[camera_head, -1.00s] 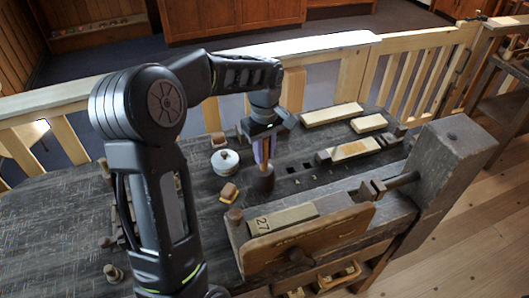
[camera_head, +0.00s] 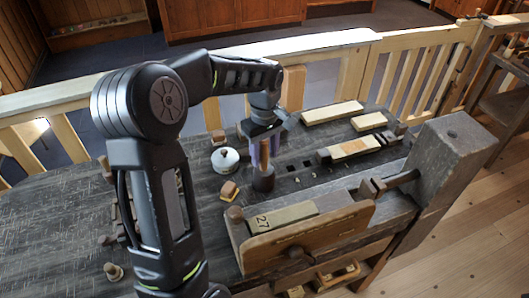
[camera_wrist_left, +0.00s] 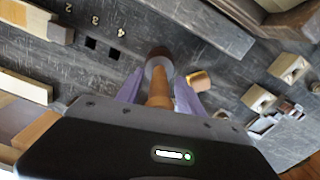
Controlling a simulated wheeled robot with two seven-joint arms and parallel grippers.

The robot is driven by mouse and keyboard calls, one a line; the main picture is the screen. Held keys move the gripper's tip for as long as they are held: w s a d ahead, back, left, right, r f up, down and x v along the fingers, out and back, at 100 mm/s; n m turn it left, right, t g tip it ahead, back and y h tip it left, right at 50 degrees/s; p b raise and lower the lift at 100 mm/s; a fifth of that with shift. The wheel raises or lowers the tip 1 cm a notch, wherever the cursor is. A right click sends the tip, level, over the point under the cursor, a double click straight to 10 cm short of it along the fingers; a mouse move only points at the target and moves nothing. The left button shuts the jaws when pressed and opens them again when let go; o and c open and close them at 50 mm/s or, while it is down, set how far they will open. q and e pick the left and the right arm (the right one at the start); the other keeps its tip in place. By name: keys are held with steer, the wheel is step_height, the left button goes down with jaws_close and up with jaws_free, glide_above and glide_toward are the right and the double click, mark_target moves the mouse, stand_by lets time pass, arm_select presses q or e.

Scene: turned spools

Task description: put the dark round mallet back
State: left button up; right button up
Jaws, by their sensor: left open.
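The dark round mallet (camera_head: 264,183) stands upright on the dark workbench, head down with its light brown handle pointing up. My left gripper (camera_head: 264,163) is above it, open, with its purple fingers on either side of the handle. In the left wrist view the mallet head (camera_wrist_left: 159,58) shows beyond the fingertips, and the handle runs back between the fingers of the gripper (camera_wrist_left: 158,88). Whether a finger touches the handle I cannot tell. What lies right under the head is hidden. My right gripper is not in view.
A white lidded pot (camera_head: 225,160) and a small brown-and-yellow block (camera_head: 229,191) stand close left of the mallet. Numbered square holes (camera_head: 306,163) lie to its right. A vise board (camera_head: 305,238) with a block marked 27 is in front. Pale wood pieces (camera_head: 332,113) lie behind.

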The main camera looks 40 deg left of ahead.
arm_select(q)
step_height(320, 180, up, 12)
steer(key=shift+r, duration=0.15)
stand_by(0.3)
stand_by(0.9)
